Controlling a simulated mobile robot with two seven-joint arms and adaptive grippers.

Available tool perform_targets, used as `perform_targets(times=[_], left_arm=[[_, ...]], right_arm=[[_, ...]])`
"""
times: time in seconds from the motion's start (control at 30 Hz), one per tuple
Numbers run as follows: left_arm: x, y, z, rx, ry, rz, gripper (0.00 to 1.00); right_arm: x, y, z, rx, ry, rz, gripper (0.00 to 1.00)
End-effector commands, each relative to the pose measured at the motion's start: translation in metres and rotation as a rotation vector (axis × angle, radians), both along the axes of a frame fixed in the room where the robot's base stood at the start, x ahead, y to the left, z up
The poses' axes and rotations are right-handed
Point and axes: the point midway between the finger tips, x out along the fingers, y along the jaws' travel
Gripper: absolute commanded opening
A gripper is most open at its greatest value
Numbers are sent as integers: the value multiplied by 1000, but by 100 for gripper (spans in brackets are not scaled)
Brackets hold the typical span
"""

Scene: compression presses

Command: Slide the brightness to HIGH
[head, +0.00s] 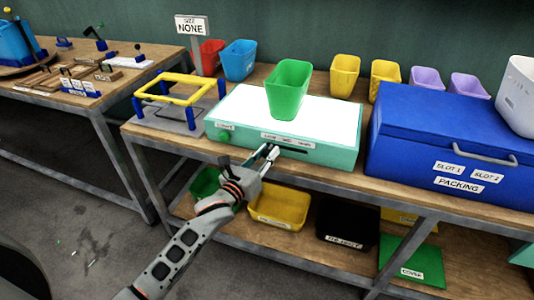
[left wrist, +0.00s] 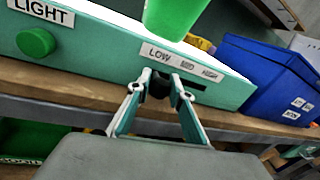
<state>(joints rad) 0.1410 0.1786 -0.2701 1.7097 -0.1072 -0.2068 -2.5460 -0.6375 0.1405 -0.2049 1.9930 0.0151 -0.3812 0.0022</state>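A teal light box (head: 232,136) with a bright white top stands on the workbench. Its front has a label strip (head: 286,139) reading LOW, MID and HIGH from left to right in the left wrist view (left wrist: 182,62). A dark slot (head: 293,149) runs below the label. A black slider knob (left wrist: 159,88) sits at the slot's left part, under LOW. My left gripper (head: 268,152) is at the front face, its fingertips (left wrist: 159,84) on either side of the knob and seemingly closed against it. In the head view the gripper hides the knob. My right gripper is not in view.
A green bin (head: 288,90) stands on the white top. A green LIGHT button (head: 224,136) is at the front left. A yellow-framed stand (head: 178,91) is left, a blue PACKING box (head: 412,139) right. Bins sit on the lower shelf. The front of the bench is clear.

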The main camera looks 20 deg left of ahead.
Motion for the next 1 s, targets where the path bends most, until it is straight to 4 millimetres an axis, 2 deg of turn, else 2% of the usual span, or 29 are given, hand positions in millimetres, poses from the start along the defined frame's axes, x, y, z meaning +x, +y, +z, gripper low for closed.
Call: perform_targets(times=[0.23, 0.33, 0.7, 0.83, 1.0], left_arm=[[0, -1, 0, 0, 0, 0, 0], [0, -9, 0, -1, 1, 0, 0], [-3, -84, -2, -1, 3, -2, 0], [-4, -100, -1, 0, 1, -1, 0], [-4, -106, 0, 0, 0, -2, 0]], right_arm=[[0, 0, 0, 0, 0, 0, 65], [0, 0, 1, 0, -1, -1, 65], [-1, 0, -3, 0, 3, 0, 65], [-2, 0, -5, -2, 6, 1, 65], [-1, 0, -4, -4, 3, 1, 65]])
